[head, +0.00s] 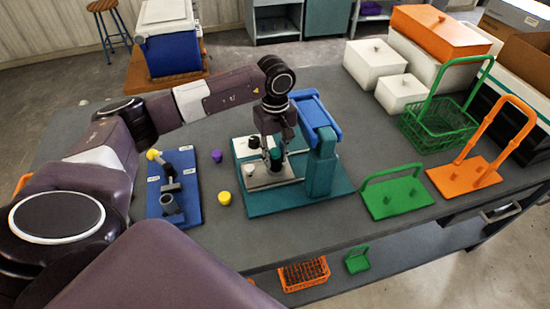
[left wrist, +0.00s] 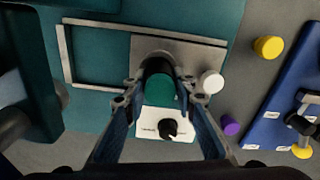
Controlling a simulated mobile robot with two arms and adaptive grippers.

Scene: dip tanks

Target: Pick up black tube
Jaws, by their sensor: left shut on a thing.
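The black tube (head: 277,166) has a green cap and stands upright on the grey plate of the teal fixture in the head view. In the left wrist view the black tube (left wrist: 157,66) sits between my fingers, its green end toward the bottom of the picture. My left gripper (head: 276,138) comes down over it from above, and in the left wrist view my left gripper (left wrist: 160,90) is shut on the tube. The fingers hide part of its sides. I cannot tell whether its lower end touches the plate. My right gripper is not in view.
A white panel with a black knob (left wrist: 169,129) and a white cap (left wrist: 211,82) are close by. A yellow cap (head: 224,198) and a purple cap (head: 216,156) lie on the table. The teal fixture's blue-topped post (head: 322,165) stands right of my gripper. A blue board (head: 190,208) lies left.

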